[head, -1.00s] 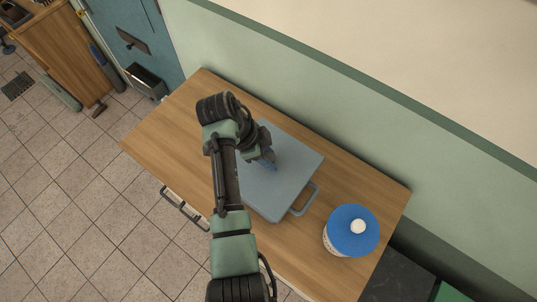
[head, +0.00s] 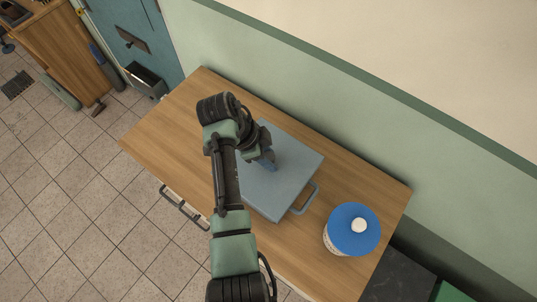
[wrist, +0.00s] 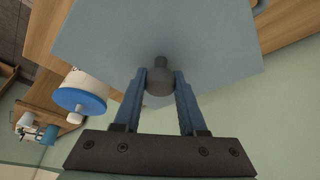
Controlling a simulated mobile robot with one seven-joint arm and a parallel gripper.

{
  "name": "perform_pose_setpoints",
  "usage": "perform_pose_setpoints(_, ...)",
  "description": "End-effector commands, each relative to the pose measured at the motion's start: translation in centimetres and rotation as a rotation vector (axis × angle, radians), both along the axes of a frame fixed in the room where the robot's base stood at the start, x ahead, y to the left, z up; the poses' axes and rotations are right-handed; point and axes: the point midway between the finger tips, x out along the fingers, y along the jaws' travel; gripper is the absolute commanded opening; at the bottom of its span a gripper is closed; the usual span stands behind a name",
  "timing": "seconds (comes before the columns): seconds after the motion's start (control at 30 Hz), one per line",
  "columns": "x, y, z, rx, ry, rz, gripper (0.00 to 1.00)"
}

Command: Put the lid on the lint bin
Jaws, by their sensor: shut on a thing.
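The lid (head: 290,165) is a flat, square, blue-grey plate above the wooden counter in the head view. In the wrist view the lid (wrist: 110,35) fills the top of the picture, with a dark round knob (wrist: 159,86) on it. My gripper (wrist: 160,78) has its two blue fingers shut on this knob. In the head view my gripper (head: 269,162) is over the lid, partly hidden by my arm. A grey loop handle (head: 306,200) sticks out at the lid's right side, perhaps the lint bin's. The bin's body is hidden, and I cannot tell whether the lid rests on it.
A white tub with a blue top (head: 352,231) stands on the counter (head: 165,125), right of the lid. It also shows in the wrist view (wrist: 82,92). A green wall (head: 330,105) runs behind the counter. The counter's left part is clear.

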Motion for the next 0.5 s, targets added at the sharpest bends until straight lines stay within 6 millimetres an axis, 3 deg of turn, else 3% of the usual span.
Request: perform_pose_setpoints(0.5,0.01,0.0,-0.47,0.0,0.0,0.0,0.0)
